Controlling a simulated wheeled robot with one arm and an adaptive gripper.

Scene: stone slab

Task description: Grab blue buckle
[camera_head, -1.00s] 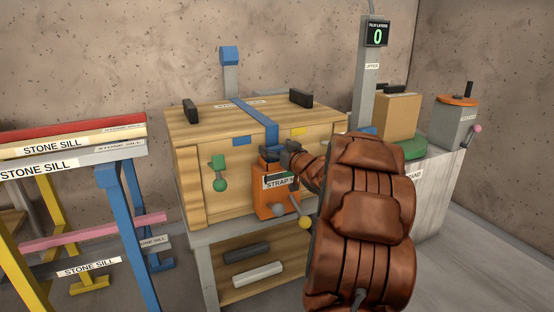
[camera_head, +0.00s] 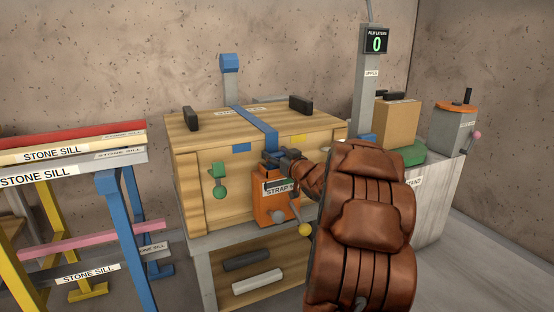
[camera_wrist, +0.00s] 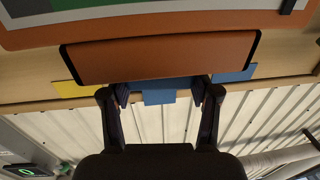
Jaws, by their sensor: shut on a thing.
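A blue strap (camera_head: 257,119) runs over the top of a wooden crate (camera_head: 190,146) and down its front. The blue buckle (camera_head: 270,155) is at the strap's lower end, just above an orange box labelled STRAP (camera_head: 265,206). My gripper (camera_head: 279,158) is at the crate front, its dark fingers at the buckle. In the wrist view, the gripper (camera_wrist: 160,95) has a finger on each side of the blue buckle (camera_wrist: 159,96) and is shut on it. My brown padded arm covers the crate's right front.
A green handle (camera_head: 219,180) and a yellow ball knob (camera_head: 305,230) stick out nearby. Stone sills on a rack (camera_head: 110,190) stand left. A cardboard box (camera_head: 397,122) and a grey post with a display reading 0 (camera_head: 376,42) stand right. Floor at right is clear.

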